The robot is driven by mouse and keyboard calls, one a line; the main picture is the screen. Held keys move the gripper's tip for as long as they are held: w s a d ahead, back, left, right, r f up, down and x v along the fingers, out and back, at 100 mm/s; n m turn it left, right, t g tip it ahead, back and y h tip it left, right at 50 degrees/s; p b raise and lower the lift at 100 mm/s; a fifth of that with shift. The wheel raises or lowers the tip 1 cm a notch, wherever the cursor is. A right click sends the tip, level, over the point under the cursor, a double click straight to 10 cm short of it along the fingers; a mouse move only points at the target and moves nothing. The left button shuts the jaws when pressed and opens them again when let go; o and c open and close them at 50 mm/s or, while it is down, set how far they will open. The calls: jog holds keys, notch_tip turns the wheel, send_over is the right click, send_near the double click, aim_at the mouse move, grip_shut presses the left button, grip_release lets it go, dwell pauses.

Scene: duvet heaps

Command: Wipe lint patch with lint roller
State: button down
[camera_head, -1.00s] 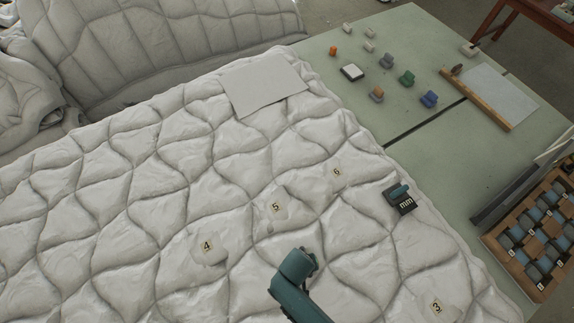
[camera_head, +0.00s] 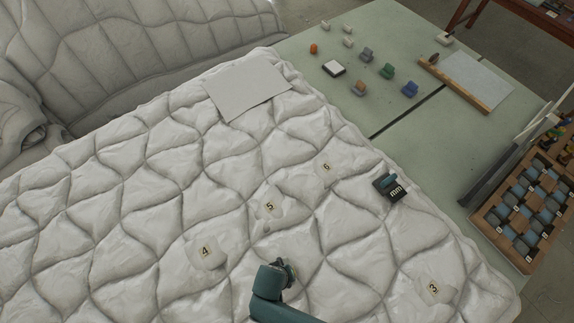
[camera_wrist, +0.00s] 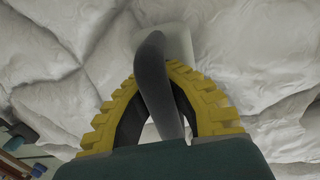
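My gripper (camera_wrist: 165,72) has yellow ribbed fingers. They are closed around the dark grey handle of the lint roller (camera_wrist: 152,70), whose pale head (camera_wrist: 178,42) shows beyond the fingertips over the white duvet. In the head view my gripper (camera_head: 288,270) is low over the quilted duvet (camera_head: 150,190), mostly hidden by my teal arm, and the roller cannot be made out. Faint pale patches carry number tags: patch 4 (camera_head: 205,252) to the left of my gripper, patch 5 (camera_head: 269,206) beyond it, patch 6 (camera_head: 326,168) farther, and patch 3 (camera_head: 433,289) at right. Roller contact with the duvet is unclear.
A dark block marked "mm" (camera_head: 389,187) lies at the duvet's right edge. A flat grey sheet (camera_head: 247,90) lies at the far end. The green table (camera_head: 420,140) holds several small coloured items, a wood-edged board (camera_head: 476,80) and a compartment tray (camera_head: 500,242).

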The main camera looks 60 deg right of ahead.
notch_tip(320, 180, up, 2)
jog(key=shift+d+r+p, duration=0.1)
jog(key=shift+r+p, duration=0.15)
jog(key=shift+p, duration=0.1)
notch_tip(320, 180, up, 5)
jog(key=p, duration=0.5)
jog(key=shift+r, duration=0.15)
dwell(0.4)
